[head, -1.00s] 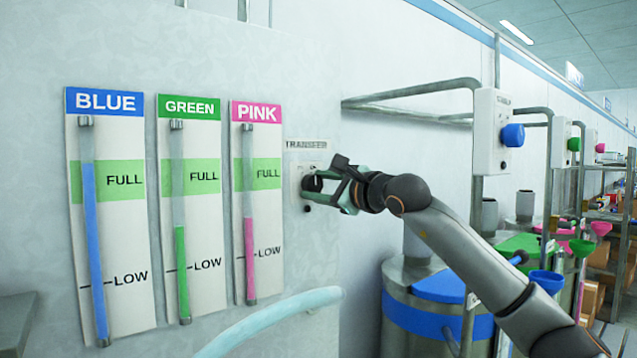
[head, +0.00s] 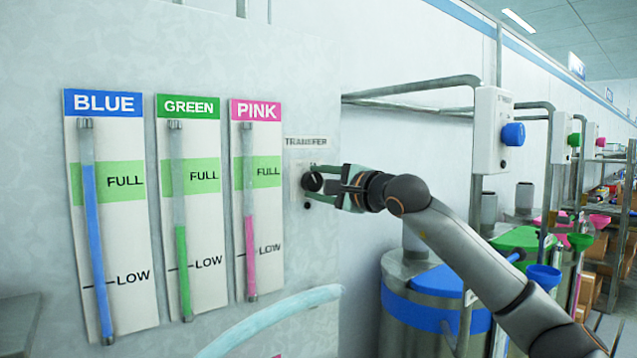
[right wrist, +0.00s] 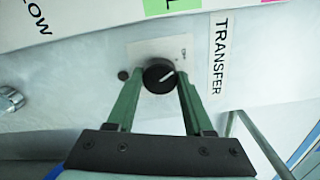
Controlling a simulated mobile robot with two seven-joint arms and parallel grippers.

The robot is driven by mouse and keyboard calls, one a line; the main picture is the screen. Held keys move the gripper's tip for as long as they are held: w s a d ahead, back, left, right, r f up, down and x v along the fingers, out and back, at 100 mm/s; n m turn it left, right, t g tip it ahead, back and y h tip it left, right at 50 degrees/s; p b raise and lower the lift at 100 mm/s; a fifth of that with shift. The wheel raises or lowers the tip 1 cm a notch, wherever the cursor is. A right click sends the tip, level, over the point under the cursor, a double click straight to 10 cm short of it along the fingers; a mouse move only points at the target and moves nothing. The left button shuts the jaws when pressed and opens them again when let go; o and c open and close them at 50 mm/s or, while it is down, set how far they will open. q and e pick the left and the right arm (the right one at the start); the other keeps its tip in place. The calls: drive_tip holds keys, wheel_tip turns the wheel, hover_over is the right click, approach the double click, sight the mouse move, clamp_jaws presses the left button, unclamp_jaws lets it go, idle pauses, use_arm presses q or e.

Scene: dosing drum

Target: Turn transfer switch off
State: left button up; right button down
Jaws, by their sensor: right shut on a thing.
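The transfer switch is a round black knob (head: 312,182) on a pale plate on the wall, under the TRANSFER label (head: 306,142). In the right wrist view the knob (right wrist: 160,76) has a white pointer line that runs toward its upper right. My right gripper (head: 325,182) reaches the knob from the right. In the right wrist view its green fingers (right wrist: 158,88) stand on both sides of the knob and are shut on it. Small print on the plate is too blurred to read. My left gripper is out of view.
Blue, green and pink level gauges (head: 108,215) hang on the wall left of the switch. A light curved pipe (head: 270,318) runs below. Metal drums (head: 425,300), pipes and a box with a blue knob (head: 513,134) stand to the right.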

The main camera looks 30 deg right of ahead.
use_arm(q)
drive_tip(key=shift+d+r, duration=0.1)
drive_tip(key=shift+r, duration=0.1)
use_arm(e)
drive_tip(key=shift+c, duration=1.4)
unclamp_jaws()
drive_tip(key=shift+s+f, duration=0.1)
drive_tip(key=shift+s, duration=0.4)
use_arm(q)
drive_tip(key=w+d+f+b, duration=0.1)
drive_tip(key=b, duration=0.2)
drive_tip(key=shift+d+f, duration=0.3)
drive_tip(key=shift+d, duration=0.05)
use_arm(e)
drive_tip(key=s, duration=1.1)
drive_tip(key=shift+s+d, duration=0.25)
drive_tip(key=shift+d, duration=0.2)
